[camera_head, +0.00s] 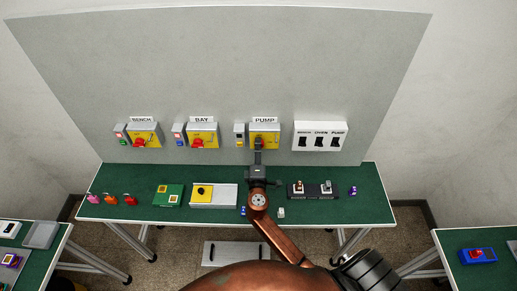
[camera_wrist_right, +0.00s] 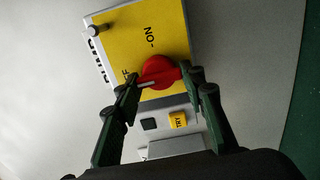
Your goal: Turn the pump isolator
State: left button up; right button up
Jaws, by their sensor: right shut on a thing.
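The pump isolator is a yellow plate (camera_head: 272,134) on a grey box under the PUMP sign (camera_head: 264,119) on the upright panel. In the right wrist view the yellow plate (camera_wrist_right: 150,32) carries a red knob (camera_wrist_right: 160,71) with a pale bar, and the letters ON and an F show beside it. My right gripper (camera_head: 258,143) reaches up to the isolator and hides its knob in the head view. In the wrist view the right gripper (camera_wrist_right: 164,78) is shut on the red knob, one finger on each side. My left gripper is not in view.
The BAY (camera_head: 203,133) and BENCH (camera_head: 143,134) isolators are to the left, and a white box with three black switches (camera_head: 320,136) is to the right. The green bench (camera_head: 345,208) holds padlocks, a green box, a yellow-and-white box and a black terminal strip (camera_head: 313,191).

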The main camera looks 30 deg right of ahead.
jog(key=o, duration=0.9)
jog(key=shift+o, duration=0.2)
jog(key=v, duration=1.2)
jog(key=shift+s+d, duration=0.1)
